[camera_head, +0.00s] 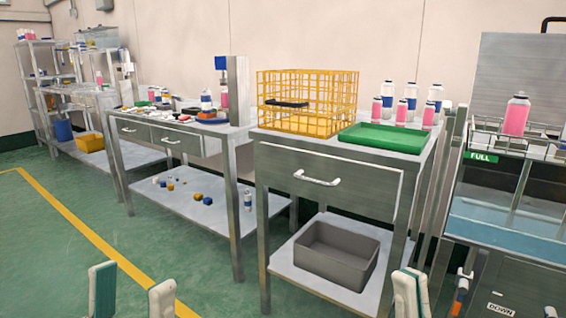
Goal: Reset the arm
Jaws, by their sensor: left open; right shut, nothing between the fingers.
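My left gripper (132,293) shows at the bottom left of the head view. Its two pale fingertips are apart, with green floor between them, and it is empty. My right gripper (411,291) shows at the bottom right, in front of the near table's right leg. Its fingertips are together with nothing between them. Only the finger ends of both grippers show; the arms are out of the picture. Neither gripper appears to touch anything.
A steel table (330,172) holds a yellow wire basket (340,92), a green tray (385,138) and several cans. A grey bin (325,275) sits on its lower shelf. A water bath (510,215) stands right. Green floor (50,260) is clear at left.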

